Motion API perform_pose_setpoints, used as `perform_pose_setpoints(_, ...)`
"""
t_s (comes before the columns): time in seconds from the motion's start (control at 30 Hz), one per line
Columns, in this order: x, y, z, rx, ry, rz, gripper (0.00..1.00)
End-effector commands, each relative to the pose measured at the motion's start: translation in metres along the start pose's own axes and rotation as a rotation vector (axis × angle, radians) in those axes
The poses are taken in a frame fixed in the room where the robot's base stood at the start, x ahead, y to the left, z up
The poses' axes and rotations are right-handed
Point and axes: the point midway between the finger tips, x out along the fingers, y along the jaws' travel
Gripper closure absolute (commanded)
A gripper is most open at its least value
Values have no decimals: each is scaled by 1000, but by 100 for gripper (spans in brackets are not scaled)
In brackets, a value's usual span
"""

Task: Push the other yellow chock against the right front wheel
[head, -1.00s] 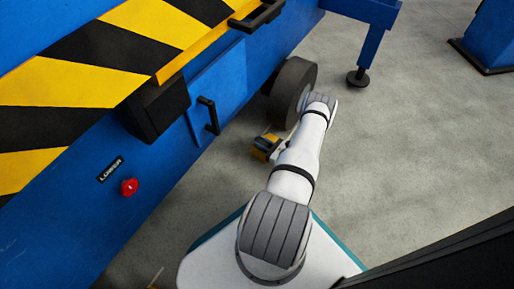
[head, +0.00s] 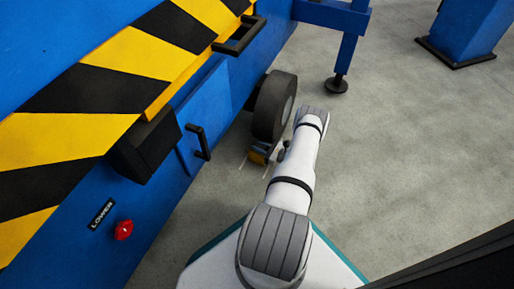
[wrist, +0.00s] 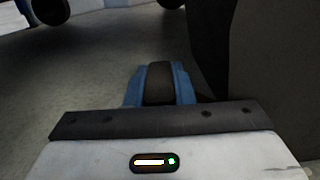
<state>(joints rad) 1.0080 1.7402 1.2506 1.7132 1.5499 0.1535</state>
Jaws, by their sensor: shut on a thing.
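The right front wheel (head: 272,106), a dark tyre with a grey hub, stands beside the blue machine in the head view. The yellow chock (head: 257,158) is on the floor just below the tyre, mostly hidden by shadow and my gripper. I cannot tell whether it touches the tyre. My gripper (head: 270,151) is low at the chock, partly hidden behind my white arm. In the wrist view, its blue fingers (wrist: 159,70) are shut on a dark part between them, seemingly the chock's grip. A large dark surface, likely the tyre, is close at the right there.
The blue machine side (head: 60,240) with striped panel, black handle (head: 200,143) and red knob (head: 123,230) rises at the left. A blue leg on a black foot (head: 337,86) stands beyond the wheel. The grey floor (head: 420,150) at the right is clear.

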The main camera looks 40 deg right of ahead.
Motion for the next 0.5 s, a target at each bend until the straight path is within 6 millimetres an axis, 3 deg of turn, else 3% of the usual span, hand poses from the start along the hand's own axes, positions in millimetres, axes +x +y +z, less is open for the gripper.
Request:
perform_pose_setpoints(0.17, 4, -3, 1, -8, 1, 0, 100)
perform_pose_setpoints(0.2, 4, -3, 1, -9, 1, 1, 76)
perform_pose_setpoints(0.5, 5, -1, 1, -6, 1, 4, 53)
